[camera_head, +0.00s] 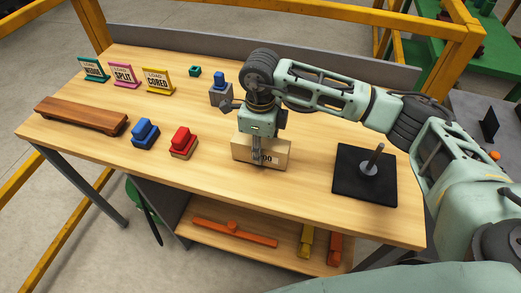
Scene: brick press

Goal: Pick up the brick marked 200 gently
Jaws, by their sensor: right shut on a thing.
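The brick marked 200 (276,158) is a pale tan block near the front middle of the wooden table. Only its last digits, "00", show, because my gripper covers part of its front. My right gripper (257,160) points straight down over the brick and is shut on it. I cannot tell whether the brick rests on the table or is slightly raised. My left gripper is not in view.
A black plate with a grey post (345,190) stands right of the brick. Red (183,143) and blue (145,134) blocks, a brown plank (81,116) and a grey block with blue top (219,95) stand leftward. Signs (158,81) stand behind. Yellow rails (300,10) run behind.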

